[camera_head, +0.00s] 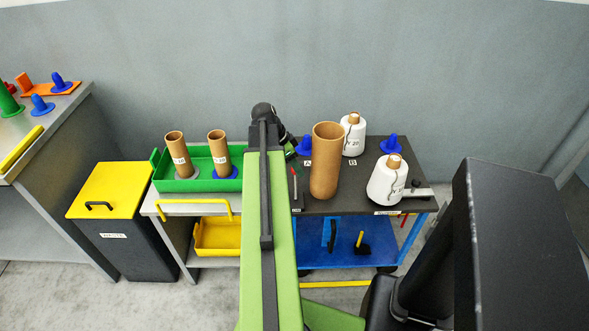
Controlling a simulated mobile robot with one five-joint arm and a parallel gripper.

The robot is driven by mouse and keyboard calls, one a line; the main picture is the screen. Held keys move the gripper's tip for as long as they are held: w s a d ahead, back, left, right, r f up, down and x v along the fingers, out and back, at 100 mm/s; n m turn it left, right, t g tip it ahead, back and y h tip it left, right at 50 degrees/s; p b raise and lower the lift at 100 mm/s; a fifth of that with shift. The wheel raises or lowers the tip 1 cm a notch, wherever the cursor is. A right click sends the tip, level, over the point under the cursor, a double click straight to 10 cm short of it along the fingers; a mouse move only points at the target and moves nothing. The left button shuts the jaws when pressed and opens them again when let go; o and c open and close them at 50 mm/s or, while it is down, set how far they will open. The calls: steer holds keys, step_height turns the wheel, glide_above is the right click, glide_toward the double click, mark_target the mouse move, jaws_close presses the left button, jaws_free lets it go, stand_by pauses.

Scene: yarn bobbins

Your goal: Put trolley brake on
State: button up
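The blue trolley (345,226) with a dark top stands right of centre. I cannot tell for sure which part is its brake. A small red part (405,219) shows at its right side, and a yellow bar (335,284) shows low at its front. My green arm reaches up the middle of the picture and covers the trolley's left part. My gripper's fingers are hidden behind the arm, so their opening does not show.
On the trolley top are a tall brown tube (326,165), two white yarn bobbins (388,184) and blue pegs (391,143). To the left are a green tray (194,185) with two tubes and a yellow-lidded bin (112,188). Grey floor (120,300) is free at lower left.

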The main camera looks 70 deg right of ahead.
jaws_close()
stand_by(1.0)
